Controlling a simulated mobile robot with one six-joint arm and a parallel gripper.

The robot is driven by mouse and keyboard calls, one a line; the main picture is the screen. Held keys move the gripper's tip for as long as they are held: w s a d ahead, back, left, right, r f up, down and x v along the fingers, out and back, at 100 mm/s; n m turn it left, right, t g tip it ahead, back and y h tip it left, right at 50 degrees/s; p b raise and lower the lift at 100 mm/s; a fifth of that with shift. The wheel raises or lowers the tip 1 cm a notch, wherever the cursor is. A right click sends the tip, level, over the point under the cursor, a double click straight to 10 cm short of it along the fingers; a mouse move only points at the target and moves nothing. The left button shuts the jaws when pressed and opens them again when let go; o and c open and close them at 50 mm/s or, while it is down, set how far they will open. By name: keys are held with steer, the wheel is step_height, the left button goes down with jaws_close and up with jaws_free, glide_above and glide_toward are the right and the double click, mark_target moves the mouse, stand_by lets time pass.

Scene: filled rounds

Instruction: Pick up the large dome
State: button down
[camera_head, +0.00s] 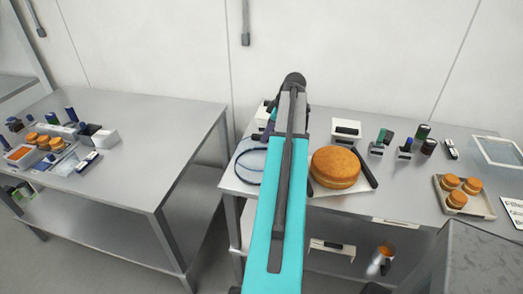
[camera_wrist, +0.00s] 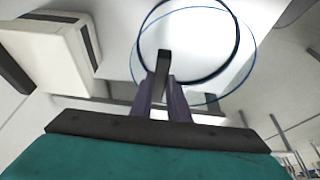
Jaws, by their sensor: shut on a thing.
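The large dome (camera_head: 251,163) is a clear cover with a dark blue rim. In the head view it is at the left end of the right-hand table, partly hidden by my arm. In the wrist view the dome (camera_wrist: 206,48) shows as see-through blue and dark rings just beyond my fingers. My gripper (camera_wrist: 164,88) has its dark purple fingers shut on a dark upright piece at the dome, which looks like its handle. In the head view my arm hides most of the gripper. I cannot tell whether the rim touches the table.
A round brown cake (camera_head: 335,168) sits on a white board right of my arm, with a dark-handled tool beside it. A tray (camera_head: 441,187) of small cakes, several small bottles and a clear-topped box (camera_head: 499,152) stand further right. Another table (camera_head: 135,128) with clutter is at left.

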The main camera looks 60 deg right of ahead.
steer(key=shift+r, duration=0.1)
step_height(320, 180, up, 10)
steer(key=b, duration=0.3)
stand_by(0.6)
stand_by(0.5)
